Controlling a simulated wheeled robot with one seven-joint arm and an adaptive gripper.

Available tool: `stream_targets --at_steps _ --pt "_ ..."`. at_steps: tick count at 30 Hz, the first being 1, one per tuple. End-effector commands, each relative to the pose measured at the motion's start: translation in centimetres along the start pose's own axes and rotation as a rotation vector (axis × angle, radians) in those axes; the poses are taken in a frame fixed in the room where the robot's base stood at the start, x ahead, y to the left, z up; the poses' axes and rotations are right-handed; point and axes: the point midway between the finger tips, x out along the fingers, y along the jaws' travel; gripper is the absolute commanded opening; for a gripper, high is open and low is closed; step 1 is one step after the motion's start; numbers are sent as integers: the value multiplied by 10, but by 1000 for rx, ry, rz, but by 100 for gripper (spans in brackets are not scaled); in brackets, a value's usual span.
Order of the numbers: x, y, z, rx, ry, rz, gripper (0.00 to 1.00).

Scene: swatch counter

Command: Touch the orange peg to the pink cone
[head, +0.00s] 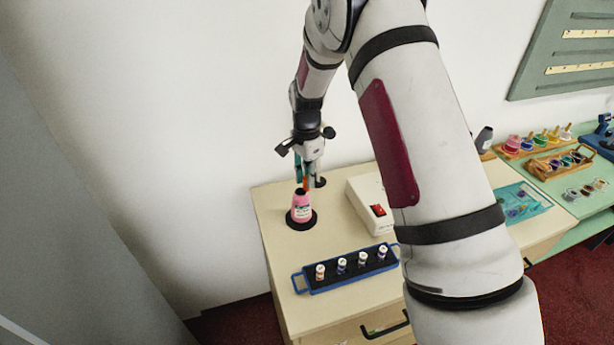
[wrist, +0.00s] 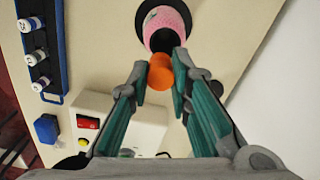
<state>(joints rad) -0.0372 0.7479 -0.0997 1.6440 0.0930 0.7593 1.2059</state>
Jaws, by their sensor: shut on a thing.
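The pink cone (head: 301,211) stands upright on a black round base on the cream counter, with a white label and a dark top. In the wrist view the pink cone (wrist: 166,18) is at the top, its dark end facing the camera. My gripper (head: 307,180) is right above the cone; in the wrist view its teal-padded fingers (wrist: 160,68) are closed around the orange peg (wrist: 160,77). The peg (head: 306,184) points down at the cone's dark top. I cannot tell whether the peg and the cone touch.
A blue rack (head: 309,284) with several small capped vials stands in front of the cone. A white box with a red switch (head: 378,210) is to the right. A wall is close behind. Wooden racks and a teal tray (head: 535,195) are farther right.

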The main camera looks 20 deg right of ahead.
Motion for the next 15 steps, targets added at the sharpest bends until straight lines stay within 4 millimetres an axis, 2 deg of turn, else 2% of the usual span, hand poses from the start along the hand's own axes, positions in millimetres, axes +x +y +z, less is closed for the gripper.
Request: stream_targets --at_steps 15 --pt "6 0 0 0 0 0 4"
